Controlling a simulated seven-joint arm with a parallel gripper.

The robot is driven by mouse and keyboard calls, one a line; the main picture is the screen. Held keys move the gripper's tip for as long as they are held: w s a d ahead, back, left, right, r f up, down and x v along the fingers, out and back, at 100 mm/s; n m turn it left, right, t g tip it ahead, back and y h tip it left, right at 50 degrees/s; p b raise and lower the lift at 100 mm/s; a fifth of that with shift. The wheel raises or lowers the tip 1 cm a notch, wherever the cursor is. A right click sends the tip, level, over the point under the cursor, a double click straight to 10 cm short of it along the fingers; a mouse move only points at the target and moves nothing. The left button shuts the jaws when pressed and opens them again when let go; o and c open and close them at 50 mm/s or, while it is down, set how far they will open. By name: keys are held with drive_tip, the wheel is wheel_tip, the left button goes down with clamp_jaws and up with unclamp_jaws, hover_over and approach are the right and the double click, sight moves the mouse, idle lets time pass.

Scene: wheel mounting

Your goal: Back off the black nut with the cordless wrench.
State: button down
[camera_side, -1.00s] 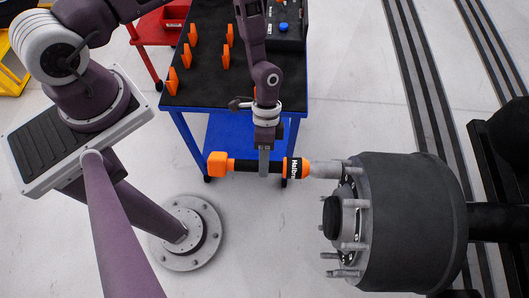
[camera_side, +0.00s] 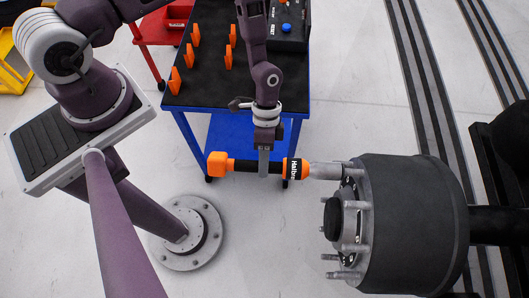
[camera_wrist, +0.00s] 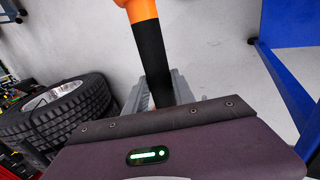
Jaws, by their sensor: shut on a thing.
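The cordless wrench is orange and black with a grey metal nose. In the side view its orange end (camera_side: 217,164) points left and its nose (camera_side: 328,170) points right. My gripper (camera_side: 264,165) is shut around the black handle, which also shows between the grey fingers in the wrist view (camera_wrist: 152,60). The wrench lies about level. Its nose tip meets the topmost stud position on the dark hub drum (camera_side: 415,225). I cannot tell how far it sits over the stud. No black nut can be made out; the nose covers that spot.
Several bare studs (camera_side: 352,248) stick out of the hub face around a black centre cap (camera_side: 331,218). A blue cart (camera_side: 235,140) with orange holders stands behind my gripper. A tyre (camera_wrist: 60,115) shows at left in the wrist view. The floor below the wrench is clear.

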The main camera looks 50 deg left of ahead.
sight(232, 160)
drive_tip(key=shift+s+a, duration=1.25)
drive_tip(key=shift+s, duration=0.05)
drive_tip(key=shift+s+a, duration=1.75)
drive_tip(key=shift+a, duration=0.05)
drive_tip(key=shift+w, duration=0.1)
